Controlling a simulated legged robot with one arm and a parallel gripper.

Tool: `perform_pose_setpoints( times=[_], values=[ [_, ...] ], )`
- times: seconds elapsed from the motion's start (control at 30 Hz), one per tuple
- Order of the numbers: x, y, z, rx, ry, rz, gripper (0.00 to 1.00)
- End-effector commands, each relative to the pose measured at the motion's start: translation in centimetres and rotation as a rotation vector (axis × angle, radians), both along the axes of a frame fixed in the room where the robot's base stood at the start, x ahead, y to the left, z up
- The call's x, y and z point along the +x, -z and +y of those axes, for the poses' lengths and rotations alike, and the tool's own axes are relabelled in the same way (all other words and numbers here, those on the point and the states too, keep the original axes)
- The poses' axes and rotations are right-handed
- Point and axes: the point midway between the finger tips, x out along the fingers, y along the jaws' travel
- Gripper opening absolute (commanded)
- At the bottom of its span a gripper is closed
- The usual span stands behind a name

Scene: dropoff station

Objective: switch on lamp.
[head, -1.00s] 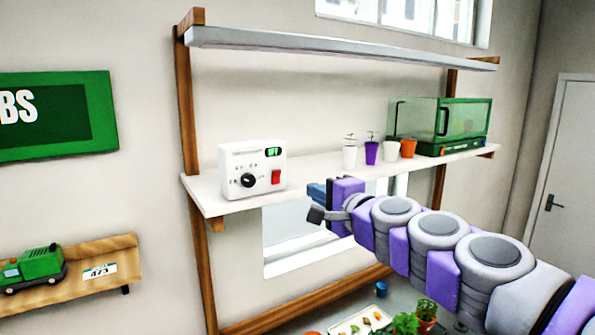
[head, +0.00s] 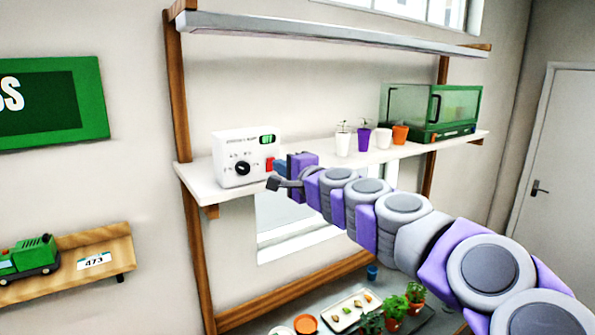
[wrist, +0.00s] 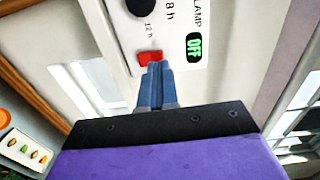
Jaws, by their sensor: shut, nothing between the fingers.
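The white lamp control box (head: 235,157) stands on the left part of the shelf, with a black dial (head: 242,168) and a small green display (head: 267,139). In the wrist view its display (wrist: 194,46) reads OFF beside the word LAMP. The long lamp bar (head: 330,36) above the shelf looks unlit.
The white shelf (head: 205,185) also holds several small pots (head: 383,138) and a green glass-sided case (head: 432,110) to the right. A wooden upright (head: 179,110) stands left of the box. Below are a tray (head: 349,311) and potted plants (head: 395,305).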

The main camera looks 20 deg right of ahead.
Motion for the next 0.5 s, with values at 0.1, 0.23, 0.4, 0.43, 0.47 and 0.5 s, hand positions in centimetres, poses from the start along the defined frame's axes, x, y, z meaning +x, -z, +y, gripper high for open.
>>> perform_pose_setpoints(
  times=[0.1,0.23,0.4,0.43,0.47,0.5],
  values=[
    [1.7,0.1,0.2,0.004,-0.001,0.002,0.00],
    [2.8,0.0,0.0,0.006,0.001,0.001,0.00],
    [3.4,0.0,0.6,0.004,0.000,0.000,0.00],
    [3.5,0.0,0.7,0.003,0.000,0.000,0.00],
    [3.5,0.0,0.8,0.002,0.001,0.000,0.00],
    [3.5,0.0,0.9,0.002,0.000,0.000,0.00]
  ],
)
